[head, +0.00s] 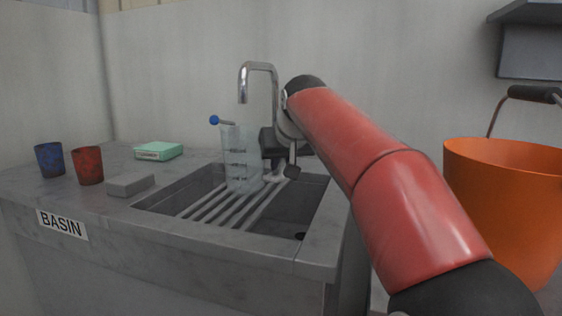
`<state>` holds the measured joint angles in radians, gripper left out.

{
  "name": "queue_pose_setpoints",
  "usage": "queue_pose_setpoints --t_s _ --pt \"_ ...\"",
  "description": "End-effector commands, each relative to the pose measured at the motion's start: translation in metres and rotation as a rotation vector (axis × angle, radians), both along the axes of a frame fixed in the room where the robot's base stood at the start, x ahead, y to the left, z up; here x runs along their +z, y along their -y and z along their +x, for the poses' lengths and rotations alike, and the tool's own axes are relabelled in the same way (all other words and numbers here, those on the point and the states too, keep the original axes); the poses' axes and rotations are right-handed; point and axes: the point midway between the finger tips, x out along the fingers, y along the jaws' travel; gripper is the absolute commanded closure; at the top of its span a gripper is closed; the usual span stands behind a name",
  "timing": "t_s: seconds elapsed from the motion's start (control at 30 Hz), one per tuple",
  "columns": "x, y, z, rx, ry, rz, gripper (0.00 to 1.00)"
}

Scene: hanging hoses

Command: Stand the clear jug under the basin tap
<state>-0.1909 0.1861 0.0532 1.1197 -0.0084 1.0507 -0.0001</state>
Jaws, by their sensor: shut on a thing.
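The clear jug (240,160) is upright at the basin (315,215), over the slatted rack (215,208) and below the tap's spout. It has dark markings on its side. The chrome tap (259,68) arches over from behind. My gripper (271,160) is at the jug's right side and shut on it, partly hidden by the jug and my red arm. I cannot tell whether the jug's base touches the slats.
A blue cup (49,160), a red cup (88,166), a grey block (130,185) and a green box (158,151) stand on the counter left of the basin. An orange bucket (515,200) is at the right.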

Motion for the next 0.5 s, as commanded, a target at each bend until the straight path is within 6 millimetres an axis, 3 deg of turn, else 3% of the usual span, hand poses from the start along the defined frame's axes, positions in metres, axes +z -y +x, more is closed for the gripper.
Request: queue_pose_setpoints --t_s 0.27,0.3,0.5 --pt "-0.0061 0.0 -0.0001 0.0 0.001 0.0 1.0" --pt "-0.0061 0.0 -0.0001 0.0 0.001 0.0 0.85" --pt "-0.0056 0.0 -0.0001 0.0 0.001 0.0 0.61"
